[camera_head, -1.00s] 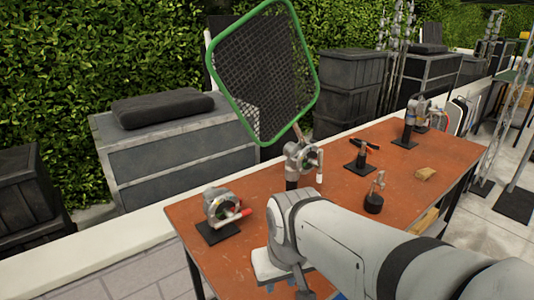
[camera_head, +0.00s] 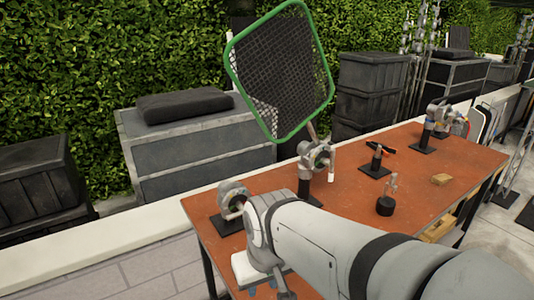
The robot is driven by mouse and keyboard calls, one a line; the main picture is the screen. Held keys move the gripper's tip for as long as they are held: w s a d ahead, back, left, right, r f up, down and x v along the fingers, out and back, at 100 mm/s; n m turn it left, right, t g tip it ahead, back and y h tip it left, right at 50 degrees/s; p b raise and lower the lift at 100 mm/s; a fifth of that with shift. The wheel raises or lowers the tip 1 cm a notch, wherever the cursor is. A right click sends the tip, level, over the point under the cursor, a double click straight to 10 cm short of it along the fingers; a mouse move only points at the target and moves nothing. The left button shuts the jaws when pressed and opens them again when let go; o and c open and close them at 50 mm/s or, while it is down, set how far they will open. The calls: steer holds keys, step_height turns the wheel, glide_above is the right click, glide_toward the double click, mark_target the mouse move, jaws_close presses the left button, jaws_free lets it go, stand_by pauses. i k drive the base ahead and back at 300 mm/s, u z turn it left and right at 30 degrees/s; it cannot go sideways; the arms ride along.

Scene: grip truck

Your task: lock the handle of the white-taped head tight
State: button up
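Several grip heads stand on the orange-brown table (camera_head: 405,205). The middle head (camera_head: 316,157) is silver-grey on a black upright post and has a whitish handle (camera_head: 331,166) hanging at its right side. It holds the rod of a green-framed net panel (camera_head: 280,75). A third head (camera_head: 437,116) stands at the far right end. White tape cannot be made out clearly on any of them. My arm reaches over the table's near left corner; its gripper fingers are not clearly visible.
A small black-based stand (camera_head: 385,204), a post with a black handle (camera_head: 376,158) and a tan block (camera_head: 441,180) are on the table. A low pale wall (camera_head: 110,245) runs behind it, with grey cases (camera_head: 190,160) beyond.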

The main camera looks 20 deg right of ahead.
mark_target(329, 165)
steer(key=u, duration=0.05)
steer(key=k, duration=1)
steer(key=z, duration=0.4)
steer(key=i, duration=1)
steer(key=z, duration=0.05)
